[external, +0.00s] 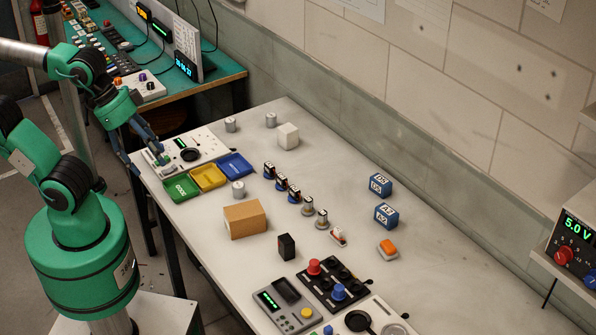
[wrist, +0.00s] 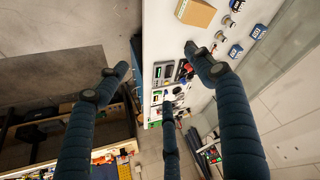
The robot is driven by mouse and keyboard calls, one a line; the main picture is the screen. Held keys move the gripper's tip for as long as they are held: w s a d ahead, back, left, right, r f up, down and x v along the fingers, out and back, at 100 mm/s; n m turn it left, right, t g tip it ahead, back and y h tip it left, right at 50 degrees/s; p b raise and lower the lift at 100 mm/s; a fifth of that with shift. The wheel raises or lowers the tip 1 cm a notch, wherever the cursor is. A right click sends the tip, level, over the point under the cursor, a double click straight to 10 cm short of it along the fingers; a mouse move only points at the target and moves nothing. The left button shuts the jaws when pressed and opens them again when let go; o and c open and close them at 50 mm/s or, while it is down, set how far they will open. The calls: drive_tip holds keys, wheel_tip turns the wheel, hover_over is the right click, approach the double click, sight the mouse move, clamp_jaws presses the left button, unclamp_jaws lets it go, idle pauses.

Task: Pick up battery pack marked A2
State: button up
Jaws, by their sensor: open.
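The blue battery pack marked A2 (external: 386,216) sits on the bench near the wall, with white labels on its top and front. A similar blue pack (external: 380,185), whose label looks like D5, stands just behind it. In the wrist view two blue packs show at upper right; the lower one (wrist: 235,51) appears to be A2, though its label is too small to read. My gripper (external: 160,155) is at the bench's far left, over the white panel and far from both packs. In the wrist view its dark fingers (wrist: 165,85) are spread apart and empty.
A cardboard box (external: 245,219), a row of small cylindrical parts (external: 295,196) and a black block (external: 286,247) stand between my gripper and the packs. Green, yellow and blue trays (external: 208,177) lie near my gripper. An orange-topped part (external: 388,248) sits in front of A2.

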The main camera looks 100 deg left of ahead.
drive_tip(key=shift+w+r, duration=0.1)
